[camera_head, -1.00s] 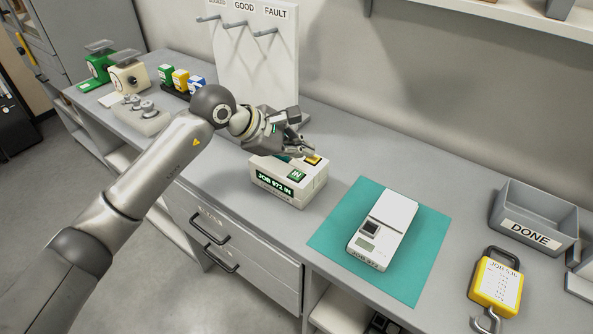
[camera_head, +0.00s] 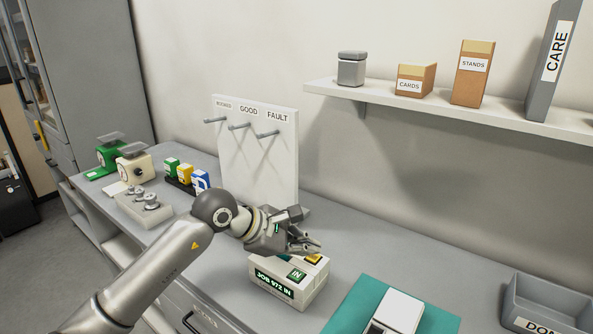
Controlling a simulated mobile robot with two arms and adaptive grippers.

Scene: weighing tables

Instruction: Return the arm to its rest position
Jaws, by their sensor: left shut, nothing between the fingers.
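My left arm comes in from the lower left. My left gripper (camera_head: 308,245) is shut and empty, just above the back of the white job box (camera_head: 285,284), whose display reads "JOB 972 IN". The box has a green "IN" button (camera_head: 297,275) and a yellow button (camera_head: 313,259); the fingers are close to the yellow one, and I cannot tell whether they touch it. My right gripper is not in view.
A white peg board (camera_head: 255,165) stands behind the gripper. A white scale (camera_head: 398,312) lies on a teal mat (camera_head: 352,305) to the right. A grey tray (camera_head: 548,300) is at far right. Weights in a holder (camera_head: 143,208) and small coloured boxes (camera_head: 185,174) sit left. A shelf (camera_head: 440,112) runs above.

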